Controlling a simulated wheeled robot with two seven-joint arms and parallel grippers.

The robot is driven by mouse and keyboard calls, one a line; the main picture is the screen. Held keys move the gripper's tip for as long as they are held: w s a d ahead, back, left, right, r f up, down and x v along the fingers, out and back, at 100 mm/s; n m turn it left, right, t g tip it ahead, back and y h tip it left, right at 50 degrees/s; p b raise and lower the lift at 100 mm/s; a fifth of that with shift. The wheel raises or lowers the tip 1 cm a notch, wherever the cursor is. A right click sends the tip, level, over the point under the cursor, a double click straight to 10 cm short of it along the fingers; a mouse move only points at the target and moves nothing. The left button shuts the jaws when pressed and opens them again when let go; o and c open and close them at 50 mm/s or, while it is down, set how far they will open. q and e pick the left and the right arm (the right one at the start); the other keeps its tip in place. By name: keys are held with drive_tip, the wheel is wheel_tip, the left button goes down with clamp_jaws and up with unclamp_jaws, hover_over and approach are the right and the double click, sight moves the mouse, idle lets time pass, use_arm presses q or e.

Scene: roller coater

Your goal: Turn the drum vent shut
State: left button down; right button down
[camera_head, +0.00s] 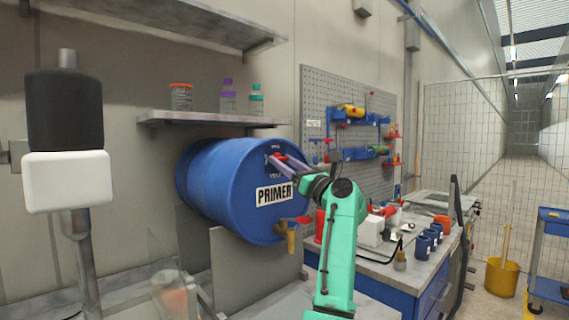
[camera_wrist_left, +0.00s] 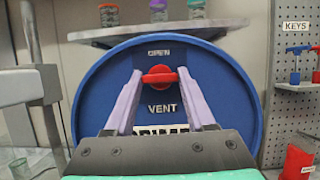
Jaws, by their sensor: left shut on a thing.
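The blue drum (camera_head: 225,185) lies on its side on a grey stand, its round end marked PRIMER. In the left wrist view, the red drum vent handle (camera_wrist_left: 160,75) sits near the top of the drum's end (camera_wrist_left: 90,110), between the words OPEN and VENT. The handle lies roughly level. My left gripper (camera_head: 277,160) reaches the drum's end in the head view and hides most of the vent there. In the wrist view its two purple fingers (camera_wrist_left: 159,80) are shut on the red handle, one on each side.
A shelf (camera_head: 210,119) with bottles and a jar is just above the drum. A brass tap (camera_head: 290,236) with a red lever sticks out low on the drum's end. A workbench (camera_head: 415,270) with cups and a pegboard (camera_head: 320,90) stand at the right.

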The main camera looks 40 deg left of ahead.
use_arm(q)
drive_tip(key=shift+c, duration=1.2)
unclamp_jaws()
drive_tip(key=b+v, duration=0.4)
drive_tip(key=v, duration=1)
drive_tip(key=shift+d+b, duration=0.35)
drive_tip(key=shift+f, duration=0.15)
